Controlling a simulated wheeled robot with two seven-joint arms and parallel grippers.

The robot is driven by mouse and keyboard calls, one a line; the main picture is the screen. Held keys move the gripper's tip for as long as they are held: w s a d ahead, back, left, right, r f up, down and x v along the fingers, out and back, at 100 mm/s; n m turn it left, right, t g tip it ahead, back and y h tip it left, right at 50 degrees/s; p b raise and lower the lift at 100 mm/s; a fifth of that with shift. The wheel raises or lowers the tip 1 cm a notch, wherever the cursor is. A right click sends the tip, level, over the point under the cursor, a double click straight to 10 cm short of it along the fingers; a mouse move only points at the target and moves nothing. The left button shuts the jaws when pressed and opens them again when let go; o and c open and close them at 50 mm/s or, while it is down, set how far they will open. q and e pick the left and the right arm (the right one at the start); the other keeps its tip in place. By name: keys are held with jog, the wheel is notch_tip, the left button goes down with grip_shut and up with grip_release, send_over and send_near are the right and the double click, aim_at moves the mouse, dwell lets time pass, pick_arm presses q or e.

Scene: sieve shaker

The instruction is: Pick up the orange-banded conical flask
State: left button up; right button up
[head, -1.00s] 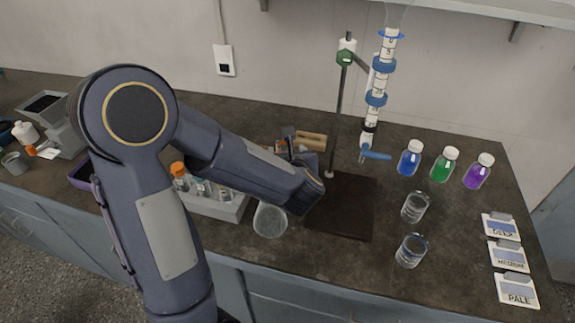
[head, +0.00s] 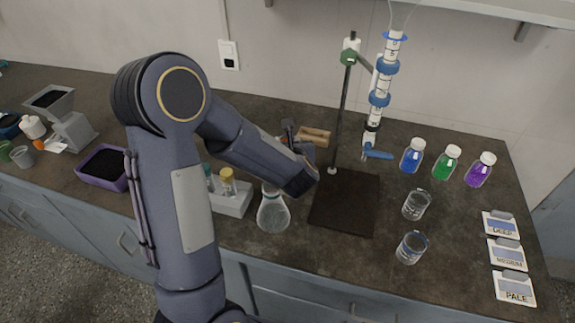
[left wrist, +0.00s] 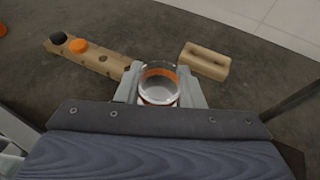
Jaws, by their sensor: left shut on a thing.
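In the left wrist view, my left gripper (left wrist: 160,92) is shut around the neck of a clear glass vessel with an orange band, the conical flask (left wrist: 158,76). I look down into its open mouth between the two grey fingers. In the head view, a clear conical flask body (head: 273,214) shows below my left forearm. My right gripper is in neither view.
A grey rack (head: 235,204) with capped bottles stands left of the flask. The burette stand's dark base (head: 345,205) is close on the right. Behind are a wooden block (left wrist: 204,62) and a holed wooden rack (left wrist: 105,62). Two glass beakers stand farther right.

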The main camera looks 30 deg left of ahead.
pick_arm(q)
grip_shut()
jog(key=shift+r, duration=0.1)
